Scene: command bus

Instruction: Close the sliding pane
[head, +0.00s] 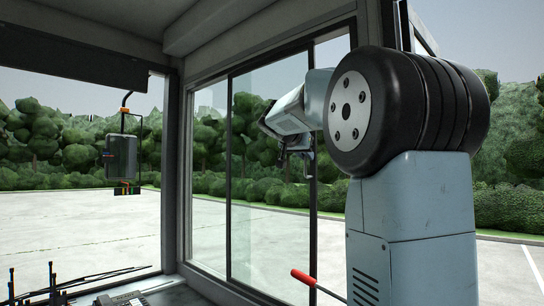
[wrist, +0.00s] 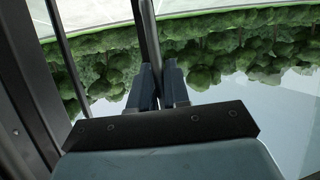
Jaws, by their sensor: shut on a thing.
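The sliding pane (head: 268,215) is clear glass in a dark frame, in the side window right of the corner post in the head view. A dark upright bar (head: 312,205) stands at its right edge. My gripper (head: 306,172) is at this bar, about halfway up the window. In the wrist view, my gripper (wrist: 161,82) has its two blue-grey fingers on either side of a dark upright bar (wrist: 148,28), shut on it. I take this bar to be the pane's edge. My arm hides the window's right part in the head view, so the width of any opening there is unclear.
A fixed glass section (head: 209,200) lies left of the pane. A red-handled lever (head: 303,277) stands below the window, near my arm. A dark device (head: 122,158) hangs at the left. A desk phone (head: 120,299) and several thin antennas (head: 50,285) are at the lower left.

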